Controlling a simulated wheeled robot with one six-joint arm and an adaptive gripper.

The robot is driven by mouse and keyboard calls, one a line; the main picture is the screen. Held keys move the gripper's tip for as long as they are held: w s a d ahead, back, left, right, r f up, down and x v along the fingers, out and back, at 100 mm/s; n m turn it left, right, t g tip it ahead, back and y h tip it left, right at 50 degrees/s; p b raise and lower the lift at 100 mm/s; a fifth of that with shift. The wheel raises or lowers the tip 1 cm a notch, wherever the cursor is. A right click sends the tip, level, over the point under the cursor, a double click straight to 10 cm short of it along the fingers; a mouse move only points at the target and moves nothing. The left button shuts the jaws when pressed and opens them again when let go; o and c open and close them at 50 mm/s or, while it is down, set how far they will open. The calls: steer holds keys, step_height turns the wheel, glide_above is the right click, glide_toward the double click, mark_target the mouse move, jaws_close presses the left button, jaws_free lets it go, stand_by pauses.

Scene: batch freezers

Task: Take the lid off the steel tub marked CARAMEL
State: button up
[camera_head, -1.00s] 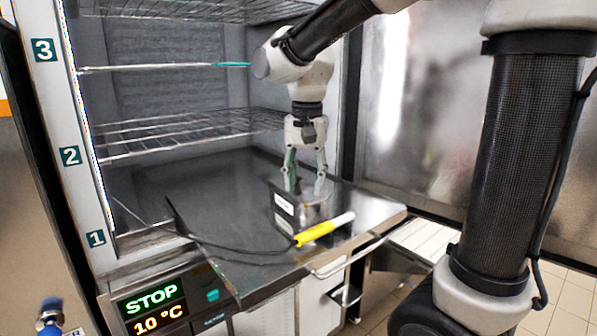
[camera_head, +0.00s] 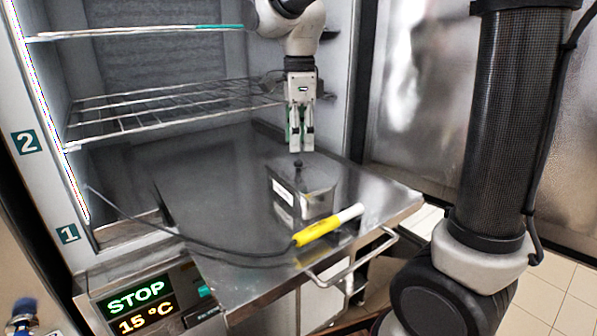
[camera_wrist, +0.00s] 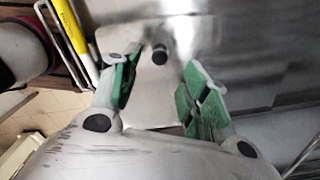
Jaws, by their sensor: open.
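A small steel tub (camera_head: 311,209) stands on the steel shelf-table in the head view. A white label (camera_head: 283,197) is on its side; its writing is too small to read. A lid (camera_head: 318,178) with a dark knob (camera_head: 298,163) covers the tub. My gripper (camera_head: 301,150) points down just above the knob, open and empty, apart from the lid as far as I can tell. In the wrist view, the knob (camera_wrist: 159,53) shows between and beyond the green-padded fingertips of my gripper (camera_wrist: 158,72), over the pale lid (camera_wrist: 151,88).
A yellow probe with a white end (camera_head: 330,226) lies at the tub's front, its black cable (camera_head: 205,245) trailing left. A wire rack (camera_head: 170,105) is behind and left of my gripper.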

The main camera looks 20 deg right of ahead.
mark_target(298, 161)
step_height(298, 161, down, 6)
steer(key=shift+a+f, duration=0.1)
steer(key=shift+f, duration=0.1)
jaws_close()
